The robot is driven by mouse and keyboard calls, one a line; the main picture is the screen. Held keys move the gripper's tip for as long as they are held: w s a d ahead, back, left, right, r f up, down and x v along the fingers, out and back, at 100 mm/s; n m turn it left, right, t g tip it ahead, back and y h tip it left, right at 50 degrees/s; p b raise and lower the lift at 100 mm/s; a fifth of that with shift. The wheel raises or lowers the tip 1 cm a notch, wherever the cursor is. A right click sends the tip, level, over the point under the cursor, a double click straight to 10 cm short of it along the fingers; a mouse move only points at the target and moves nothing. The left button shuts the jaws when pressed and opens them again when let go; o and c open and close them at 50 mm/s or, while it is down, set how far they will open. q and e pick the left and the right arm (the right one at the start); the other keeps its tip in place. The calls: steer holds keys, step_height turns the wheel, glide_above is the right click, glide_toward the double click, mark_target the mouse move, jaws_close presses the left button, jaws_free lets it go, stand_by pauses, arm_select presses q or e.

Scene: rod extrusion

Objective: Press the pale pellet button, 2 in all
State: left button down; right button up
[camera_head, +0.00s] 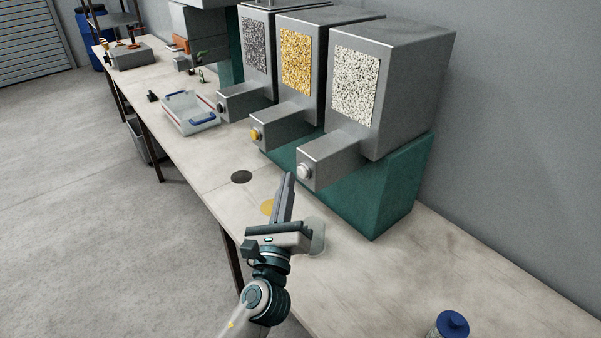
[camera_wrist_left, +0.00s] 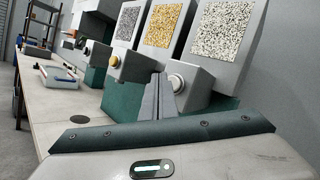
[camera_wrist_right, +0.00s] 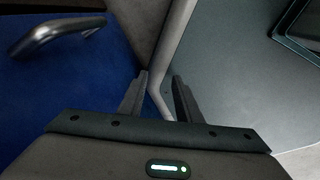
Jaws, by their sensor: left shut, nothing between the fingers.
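The pale pellet button (camera_head: 304,171) is a round light knob on the front of the nearest dispenser's grey spout (camera_head: 333,158). That dispenser has a window of pale speckled pellets (camera_head: 355,87). The button also shows in the left wrist view (camera_wrist_left: 176,82), just right of the fingertips. My left gripper (camera_head: 290,176) is shut and empty, its fingers pointing up, in front of and slightly left of the button. Whether it touches the button cannot be told, but a small gap seems to show. My right gripper (camera_wrist_right: 160,77) shows only in its wrist view, fingers apart with nothing between them.
Two more dispensers stand to the left, one with a yellow button (camera_head: 256,135) and one with a dark button (camera_head: 221,107). Dark, yellow and pale discs mark the bench. A clear tray with blue handles (camera_head: 190,128) and a blue-lidded jar (camera_head: 452,325) stand on it.

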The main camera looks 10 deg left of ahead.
arm_select(q)
steer(key=shift+w+d, duration=0.65)
stand_by(1.6)
steer(key=shift+s+a, duration=0.15)
steer(key=shift+s+a+p, duration=0.45)
steer(key=shift+s+a, duration=0.05)
stand_by(0.5)
steer(key=s+a+p, duration=0.1)
steer(key=s+a, duration=0.2)
steer(key=shift+s+a, duration=0.25)
steer(key=shift+s, duration=0.05)
stand_by(0.3)
stand_by(2.5)
